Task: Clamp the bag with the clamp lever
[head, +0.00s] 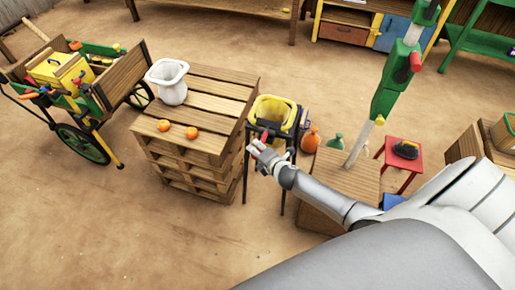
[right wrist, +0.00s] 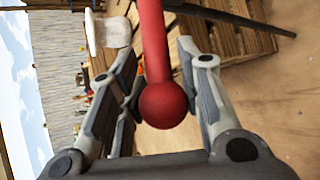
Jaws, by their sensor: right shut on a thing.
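A yellow bag-like liner (head: 274,112) hangs open in a dark-legged stand (head: 246,165) right of the pallet stack. A red lever (right wrist: 152,35) with a round red ball end (right wrist: 168,105) fills the middle of the right wrist view. My right gripper (head: 263,147) is at the front of the stand, just below the yellow liner's rim. In the right wrist view its fingers (right wrist: 160,84) stand on both sides of the lever, shut on it near the ball. In the head view the hand hides most of the lever. My left gripper is not in view.
A pallet stack (head: 208,97) holds a white pot-like container (head: 171,88) and two oranges (head: 178,128). A cart (head: 117,80) stands left. Right are a green post (head: 392,85), orange and green bottles (head: 310,141) and a red stool (head: 403,165). The front floor is clear.

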